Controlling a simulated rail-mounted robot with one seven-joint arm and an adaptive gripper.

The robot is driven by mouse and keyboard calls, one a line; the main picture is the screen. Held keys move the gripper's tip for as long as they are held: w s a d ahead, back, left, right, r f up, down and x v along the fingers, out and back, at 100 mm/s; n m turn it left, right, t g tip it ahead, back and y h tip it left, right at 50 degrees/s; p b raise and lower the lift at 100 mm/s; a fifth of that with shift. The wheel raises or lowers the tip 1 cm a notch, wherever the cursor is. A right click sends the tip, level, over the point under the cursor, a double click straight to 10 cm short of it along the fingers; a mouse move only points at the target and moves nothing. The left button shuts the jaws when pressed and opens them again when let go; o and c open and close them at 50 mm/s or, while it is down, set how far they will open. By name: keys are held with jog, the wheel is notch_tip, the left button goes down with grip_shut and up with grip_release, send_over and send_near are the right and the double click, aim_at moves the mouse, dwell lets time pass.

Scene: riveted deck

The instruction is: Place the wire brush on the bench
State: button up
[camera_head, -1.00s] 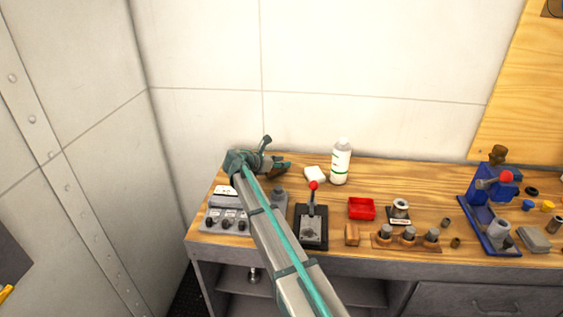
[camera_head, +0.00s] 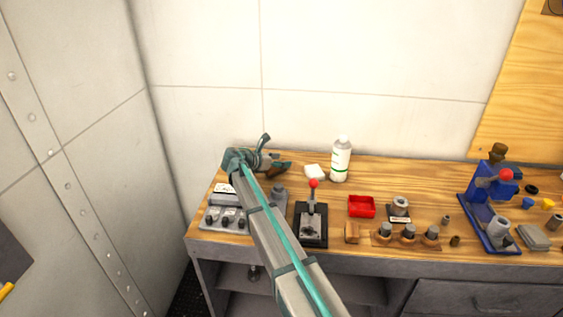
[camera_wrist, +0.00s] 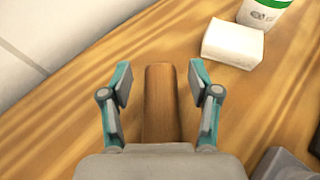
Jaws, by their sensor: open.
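A long brown wooden piece, which looks like the wire brush (camera_wrist: 160,100), lies on the wooden bench top (camera_wrist: 60,120) in the wrist view. Its bristles are not visible. My gripper (camera_wrist: 160,85) is open, with one finger on each side of the brown piece and a gap to each. In the head view my gripper (camera_head: 277,152) is low over the back left of the bench (camera_head: 440,175). A bit of the brown piece (camera_head: 275,173) shows below the fingers there; the rest is hidden by my gripper.
A white block (camera_head: 315,171) and a white bottle (camera_head: 340,160) stand just right of my gripper. A switch box (camera_head: 226,220), a red-knobbed lever (camera_head: 312,222) and a red tray (camera_head: 361,207) are nearer the front. The wall is close behind.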

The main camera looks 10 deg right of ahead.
jog(key=b+v, duration=0.1)
jog(key=v, duration=1)
jog(key=shift+s+a, duration=0.1)
jog(key=shift+a, duration=0.15)
